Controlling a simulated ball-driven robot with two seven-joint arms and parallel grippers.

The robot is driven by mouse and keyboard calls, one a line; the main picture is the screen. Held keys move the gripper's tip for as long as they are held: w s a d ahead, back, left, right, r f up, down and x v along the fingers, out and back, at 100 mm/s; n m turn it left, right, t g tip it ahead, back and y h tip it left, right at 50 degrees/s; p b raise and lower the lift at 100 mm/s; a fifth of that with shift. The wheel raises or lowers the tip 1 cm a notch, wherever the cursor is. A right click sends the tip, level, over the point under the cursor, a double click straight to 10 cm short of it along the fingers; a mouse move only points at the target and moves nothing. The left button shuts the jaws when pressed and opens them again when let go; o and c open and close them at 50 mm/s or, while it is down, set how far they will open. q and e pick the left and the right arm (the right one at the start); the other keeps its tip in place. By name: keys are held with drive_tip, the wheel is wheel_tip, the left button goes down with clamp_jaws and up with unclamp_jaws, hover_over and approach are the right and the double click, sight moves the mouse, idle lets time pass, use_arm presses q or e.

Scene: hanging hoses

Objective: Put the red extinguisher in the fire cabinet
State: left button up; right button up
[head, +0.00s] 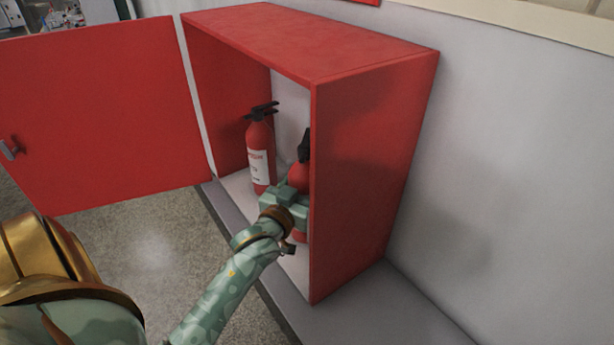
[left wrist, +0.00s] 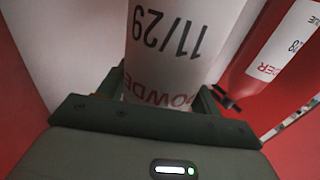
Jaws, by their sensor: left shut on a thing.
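The red fire cabinet (head: 375,150) stands open, its door (head: 100,110) swung out to the left. My left gripper (head: 290,195) is inside the cabinet opening, shut on a red extinguisher (head: 300,176). The cabinet's right side wall hides part of this extinguisher. It looks upright, but I cannot tell whether its base touches the cabinet floor. In the left wrist view, its white label (left wrist: 180,40) is between the fingers (left wrist: 160,95). My right gripper is not in view.
Another red extinguisher (head: 260,155) stands inside the cabinet, left of the held one; it also shows at the right of the left wrist view (left wrist: 265,75). A grey ledge (head: 400,310) runs under the cabinet. The wall (head: 510,180) is at the right.

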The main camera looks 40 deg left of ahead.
use_arm(q)
drive_tip(key=shift+f, duration=0.55)
drive_tip(key=o, duration=1.9)
drive_tip(key=shift+f, duration=0.1)
drive_tip(key=s, duration=0.4)
drive_tip(key=s+d+p, duration=0.1)
drive_tip(key=s, duration=0.3)
drive_tip(key=s+d, duration=0.1)
drive_tip(key=s, duration=0.2)
drive_tip(key=shift+s+d+p, duration=0.15)
drive_tip(key=shift+s+p, duration=0.15)
drive_tip(key=shift+s, duration=0.1)
